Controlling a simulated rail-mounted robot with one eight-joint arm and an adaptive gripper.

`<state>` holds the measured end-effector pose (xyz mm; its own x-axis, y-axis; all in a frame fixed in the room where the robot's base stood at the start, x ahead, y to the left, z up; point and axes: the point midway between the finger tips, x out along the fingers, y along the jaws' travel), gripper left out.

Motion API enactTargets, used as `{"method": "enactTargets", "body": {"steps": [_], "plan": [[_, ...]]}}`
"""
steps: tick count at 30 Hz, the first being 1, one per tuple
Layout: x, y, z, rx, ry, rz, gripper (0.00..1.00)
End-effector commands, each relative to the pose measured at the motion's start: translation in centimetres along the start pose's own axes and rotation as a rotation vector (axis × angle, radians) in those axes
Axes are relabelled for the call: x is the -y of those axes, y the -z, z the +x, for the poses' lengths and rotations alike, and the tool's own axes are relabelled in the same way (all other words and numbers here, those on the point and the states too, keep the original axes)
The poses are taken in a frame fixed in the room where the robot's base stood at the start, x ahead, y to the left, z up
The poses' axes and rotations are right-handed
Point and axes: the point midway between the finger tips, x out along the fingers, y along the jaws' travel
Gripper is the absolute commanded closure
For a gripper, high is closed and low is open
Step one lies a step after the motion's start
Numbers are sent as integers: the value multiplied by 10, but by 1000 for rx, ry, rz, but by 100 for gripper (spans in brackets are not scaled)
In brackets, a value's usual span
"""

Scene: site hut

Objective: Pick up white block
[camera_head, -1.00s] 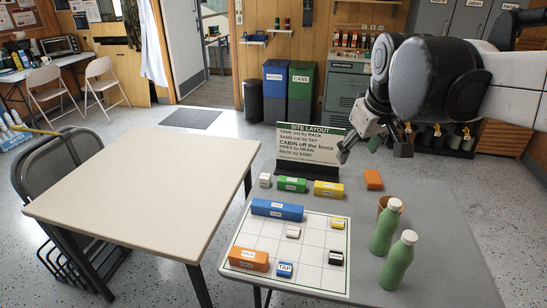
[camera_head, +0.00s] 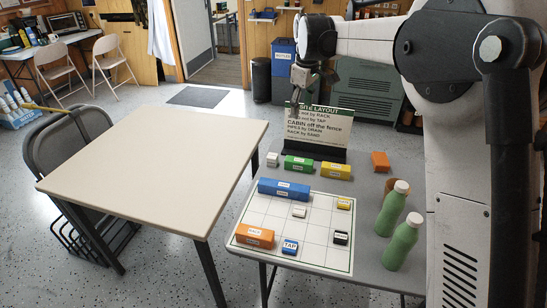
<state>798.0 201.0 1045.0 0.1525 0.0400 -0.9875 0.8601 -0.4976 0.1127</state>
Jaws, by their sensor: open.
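A small white block (camera_head: 272,159) sits at the back left of the grey table, left of a green block (camera_head: 298,165). A second white block (camera_head: 299,211), with a label too small to read, lies on the white grid board (camera_head: 318,255) near its middle. My gripper (camera_head: 305,106) is open and empty. It hangs pointing down, above and behind the row of blocks, and overlaps the upper left of the layout sign (camera_head: 325,128) in the picture. I cannot tell its exact depth from the sign.
A yellow block (camera_head: 336,171) and an orange block (camera_head: 380,161) stand in the back row. The board holds blue (camera_head: 285,189), orange (camera_head: 254,236), yellow and black blocks. Two green bottles (camera_head: 391,210) and a brown cup (camera_head: 391,186) stand at right. The beige table (camera_head: 150,175) is empty.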

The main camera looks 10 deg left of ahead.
Motion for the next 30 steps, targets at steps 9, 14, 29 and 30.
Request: {"method": "enactTargets", "body": {"steps": [9,14,29,30], "plan": [[-7,65,78,50,68,-190,46],[-4,89,117,71,100,-278,46],[6,104,180,90,132,-360,46],[6,104,187,89,132,-360,46]]}}
